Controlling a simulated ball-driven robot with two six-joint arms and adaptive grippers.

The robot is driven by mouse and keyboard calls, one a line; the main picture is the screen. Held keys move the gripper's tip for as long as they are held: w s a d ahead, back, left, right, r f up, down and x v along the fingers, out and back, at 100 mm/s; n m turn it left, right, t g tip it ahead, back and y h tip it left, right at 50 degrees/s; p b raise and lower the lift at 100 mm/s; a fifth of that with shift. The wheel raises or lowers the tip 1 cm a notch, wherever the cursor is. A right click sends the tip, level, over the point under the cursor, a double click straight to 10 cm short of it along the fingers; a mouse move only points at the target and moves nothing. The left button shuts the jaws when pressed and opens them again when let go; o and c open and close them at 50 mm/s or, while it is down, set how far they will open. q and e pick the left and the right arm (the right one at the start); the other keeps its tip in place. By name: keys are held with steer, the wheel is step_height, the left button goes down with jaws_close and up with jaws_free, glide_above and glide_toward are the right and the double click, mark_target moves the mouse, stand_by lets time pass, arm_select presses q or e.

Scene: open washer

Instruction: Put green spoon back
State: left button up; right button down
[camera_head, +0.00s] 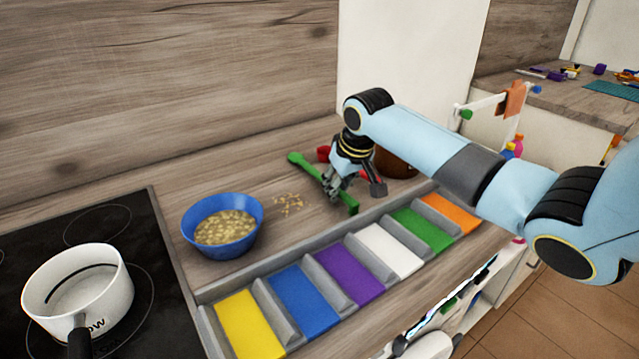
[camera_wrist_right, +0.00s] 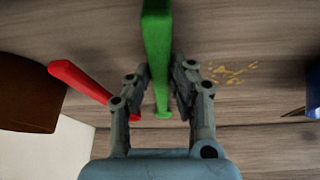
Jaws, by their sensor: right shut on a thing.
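The green spoon (camera_head: 305,166) is held in my right gripper (camera_head: 338,186) above the wooden counter, behind the coloured tray. In the right wrist view the green handle (camera_wrist_right: 157,40) runs between the two fingers of my right gripper (camera_wrist_right: 160,85), which are shut on it. The tray (camera_head: 205,294) has several compartments in yellow, blue, purple, white, green and orange. Its green compartment (camera_head: 422,230) lies to the right of the spoon and looks empty. My left gripper is not in view.
A blue bowl (camera_head: 238,248) of food stands left, with crumbs (camera_head: 288,204) beside it. A red utensil (camera_wrist_right: 78,80) and a brown round thing (camera_head: 398,168) are close to my right gripper. A white pot (camera_head: 105,292) stands on the black stove (camera_head: 140,222).

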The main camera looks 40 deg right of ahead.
steer(key=shift+f, duration=0.1)
steer(key=c, duration=1)
jaws_free()
steer(key=c, duration=0.4)
steer(key=shift+o, duration=0.2)
steer(key=p+v, duration=0.9)
steer(key=p, duration=0.3)
steer(key=shift+s, duration=0.1)
steer(key=shift+f, duration=0.1)
